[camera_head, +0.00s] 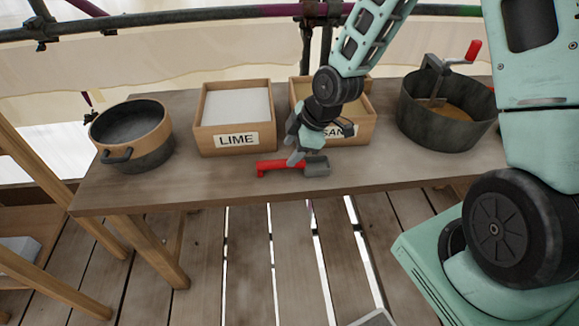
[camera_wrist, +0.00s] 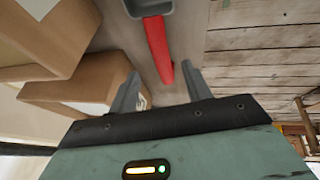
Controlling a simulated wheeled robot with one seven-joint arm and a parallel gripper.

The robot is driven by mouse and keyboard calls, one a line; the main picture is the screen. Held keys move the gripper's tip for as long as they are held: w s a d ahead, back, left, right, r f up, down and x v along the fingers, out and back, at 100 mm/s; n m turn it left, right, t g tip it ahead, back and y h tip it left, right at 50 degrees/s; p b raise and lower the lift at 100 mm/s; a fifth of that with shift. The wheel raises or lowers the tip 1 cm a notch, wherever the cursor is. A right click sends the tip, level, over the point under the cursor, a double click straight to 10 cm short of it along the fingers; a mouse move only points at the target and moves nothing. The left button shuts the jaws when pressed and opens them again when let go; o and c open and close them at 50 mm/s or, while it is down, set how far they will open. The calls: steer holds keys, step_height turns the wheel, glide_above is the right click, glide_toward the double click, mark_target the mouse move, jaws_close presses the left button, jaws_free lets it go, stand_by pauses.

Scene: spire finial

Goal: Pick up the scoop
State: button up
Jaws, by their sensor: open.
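The scoop has a red handle (camera_head: 277,165) and a grey scoop head (camera_head: 316,166). It lies on the wooden table (camera_head: 230,183) near the front edge, in front of the lime and sand boxes. In the wrist view, the scoop's red handle (camera_wrist: 158,47) runs down from the grey scoop head (camera_wrist: 150,6), its end lying near and between the fingers. My gripper (camera_head: 294,158) is over the scoop, partly covering its handle in the head view. In the wrist view, my gripper (camera_wrist: 162,85) is open, with nothing held. I cannot tell whether the fingers touch the handle.
A box labelled LIME (camera_head: 235,140) and a sand box (camera_head: 362,130) stand behind the scoop. A dark mixing tub (camera_head: 440,130) with a red-handled crank stands at the right. Table space left of the scoop is clear.

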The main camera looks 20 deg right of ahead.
steer(key=shift+d+x, duration=0.2)
steer(key=shift+x, duration=1.15)
steer(key=shift+d+x, duration=0.15)
steer(key=shift+x, duration=1.15)
steer(key=shift+s+f, duration=0.15)
steer(key=shift+f, duration=0.05)
jaws_close()
step_height(320, 180, up, 10)
steer(key=shift+p, duration=0.4)
